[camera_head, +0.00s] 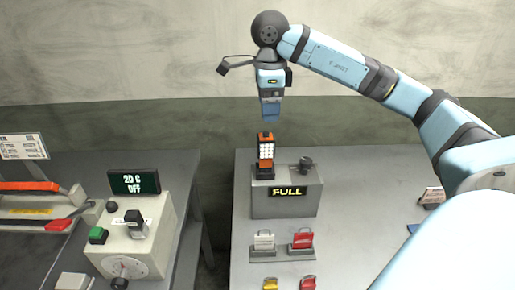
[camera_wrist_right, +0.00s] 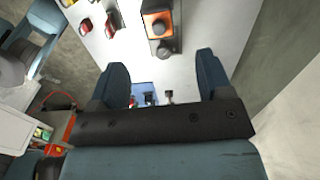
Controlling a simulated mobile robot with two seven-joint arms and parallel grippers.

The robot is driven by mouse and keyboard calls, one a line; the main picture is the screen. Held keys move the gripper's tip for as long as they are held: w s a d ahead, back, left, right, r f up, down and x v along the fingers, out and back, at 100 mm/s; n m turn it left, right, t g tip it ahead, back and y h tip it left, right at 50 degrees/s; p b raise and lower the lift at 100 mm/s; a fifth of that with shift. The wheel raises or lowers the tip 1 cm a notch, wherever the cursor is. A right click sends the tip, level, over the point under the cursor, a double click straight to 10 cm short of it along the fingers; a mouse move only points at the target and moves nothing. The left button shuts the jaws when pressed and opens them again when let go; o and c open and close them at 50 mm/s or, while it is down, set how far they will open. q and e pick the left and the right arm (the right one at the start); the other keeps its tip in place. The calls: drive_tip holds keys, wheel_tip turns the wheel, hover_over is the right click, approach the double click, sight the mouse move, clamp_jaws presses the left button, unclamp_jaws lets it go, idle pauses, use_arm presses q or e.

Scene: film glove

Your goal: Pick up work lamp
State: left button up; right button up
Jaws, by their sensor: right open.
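The work lamp (camera_head: 266,150) is orange and black with a grid of white lights on its front. It stands upright on a grey box (camera_head: 287,204) whose display reads FULL. My right gripper (camera_head: 271,117) hangs above the lamp in the head view, apart from it. In the right wrist view, the open right gripper (camera_wrist_right: 160,62) has nothing between its blue fingers. The orange lamp top (camera_wrist_right: 158,25) shows there, beyond the fingertips. My left gripper is in neither view.
A dark knob (camera_head: 306,164) sits on the box beside the lamp. White and red tags (camera_head: 301,239) stand in front on the pale table (camera_head: 365,175). At left, a control unit (camera_head: 139,235) with a 20 C OFF display stands on a separate dark bench. A wall is behind.

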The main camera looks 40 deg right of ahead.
sight(267, 132)
wheel_tip(267, 132, down, 6)
drive_tip(key=shift+f+p, duration=0.45)
drive_tip(key=f, duration=0.2)
drive_tip(key=f+p, duration=0.1)
drive_tip(key=shift+a+f, duration=0.2)
drive_tip(key=shift+f, duration=0.15)
drive_tip(key=shift+w+f, duration=0.1)
drive_tip(key=shift+f, duration=0.4)
drive_tip(key=c, duration=1.1)
drive_tip(key=shift+r, duration=0.1)
